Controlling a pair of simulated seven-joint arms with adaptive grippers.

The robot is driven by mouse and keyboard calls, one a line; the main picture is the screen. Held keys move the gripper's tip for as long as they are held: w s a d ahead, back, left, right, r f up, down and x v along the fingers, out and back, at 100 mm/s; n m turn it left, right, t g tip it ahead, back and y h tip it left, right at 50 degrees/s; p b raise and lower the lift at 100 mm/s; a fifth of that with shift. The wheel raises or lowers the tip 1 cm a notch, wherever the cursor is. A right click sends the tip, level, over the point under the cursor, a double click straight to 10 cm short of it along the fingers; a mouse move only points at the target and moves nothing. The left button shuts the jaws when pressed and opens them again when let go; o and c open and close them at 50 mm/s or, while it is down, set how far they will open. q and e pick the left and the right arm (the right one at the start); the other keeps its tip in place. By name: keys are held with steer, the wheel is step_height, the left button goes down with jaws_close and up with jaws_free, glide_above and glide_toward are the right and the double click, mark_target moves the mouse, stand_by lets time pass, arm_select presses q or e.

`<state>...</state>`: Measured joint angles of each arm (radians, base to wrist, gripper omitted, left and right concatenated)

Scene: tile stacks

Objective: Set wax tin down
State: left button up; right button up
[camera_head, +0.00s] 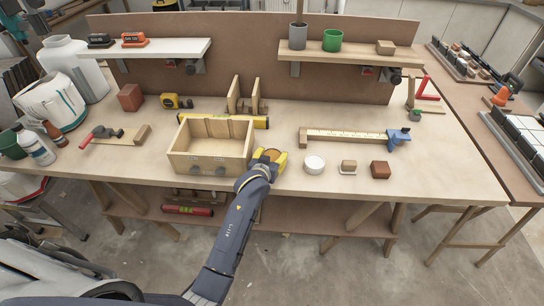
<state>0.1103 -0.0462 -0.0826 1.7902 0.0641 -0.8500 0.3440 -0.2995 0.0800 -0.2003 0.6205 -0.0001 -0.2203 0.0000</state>
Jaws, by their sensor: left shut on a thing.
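A round tin with a brown-orange top, which I take as the wax tin (270,155), is between the fingers of my left gripper (268,159). The gripper is shut on it, just right of the open wooden box's front right corner. The fingers and wrist hide much of the tin's side. I cannot tell whether its base touches the bench (345,185). My right gripper is not in view.
The wooden box (211,164) stands close left of my gripper. A white round item (314,164), a small light block (349,166) and a red-brown block (380,169) sit to the right. A blue-ended clamp (397,138) lies behind them. The bench's front right is clear.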

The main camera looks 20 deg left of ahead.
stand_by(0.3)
arm_select(q)
steer(key=o, duration=1.2)
steer(key=shift+f, duration=0.1)
steer(key=shift+o, duration=0.2)
steer(key=shift+s, duration=0.1)
steer(key=shift+o, duration=0.6)
steer(key=shift+v, duration=1.95)
